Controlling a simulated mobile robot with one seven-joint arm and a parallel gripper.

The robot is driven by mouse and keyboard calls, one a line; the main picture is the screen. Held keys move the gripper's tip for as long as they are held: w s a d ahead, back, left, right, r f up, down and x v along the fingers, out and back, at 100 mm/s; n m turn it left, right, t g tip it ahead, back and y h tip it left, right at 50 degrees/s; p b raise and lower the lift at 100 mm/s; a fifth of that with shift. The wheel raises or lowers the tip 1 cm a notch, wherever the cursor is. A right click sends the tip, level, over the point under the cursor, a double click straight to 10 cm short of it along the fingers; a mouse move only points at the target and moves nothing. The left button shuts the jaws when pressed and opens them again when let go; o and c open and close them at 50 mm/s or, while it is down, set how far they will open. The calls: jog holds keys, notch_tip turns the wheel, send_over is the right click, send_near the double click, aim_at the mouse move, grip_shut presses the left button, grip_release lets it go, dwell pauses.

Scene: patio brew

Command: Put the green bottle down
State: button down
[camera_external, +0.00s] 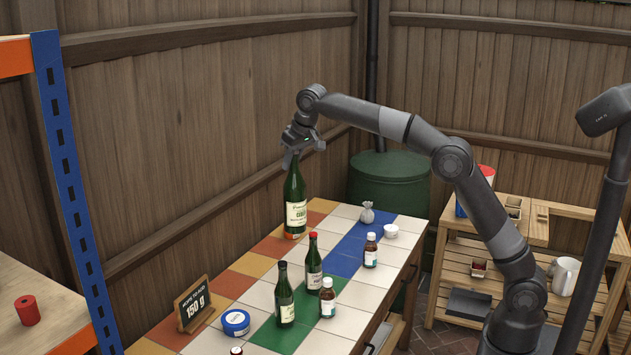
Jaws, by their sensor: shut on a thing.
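The green bottle (295,205) is tall, dark green, with a cream label, and stands upright at the back edge of the tiled table (335,340). My gripper (293,160) points down and is shut on the neck of this bottle. The bottle's top is hidden by the gripper. Its base is at or very near the orange and white tiles; I cannot tell whether it touches them.
Two smaller green bottles, one with a red cap (313,262) and one with a dark cap (285,295), stand nearer the front.

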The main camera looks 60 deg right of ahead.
jog(key=s+d+m+h, duration=0.15)
jog(key=d+m, duration=0.25)
jog(key=d, duration=2.1)
notch_tip(320, 180, down, 28)
jog(key=shift+g, duration=0.3)
jog(key=shift+s, duration=0.1)
jog(key=c, duration=1.1)
grip_release()
jog(key=shift+f, duration=0.15)
jog(key=shift+c, duration=0.2)
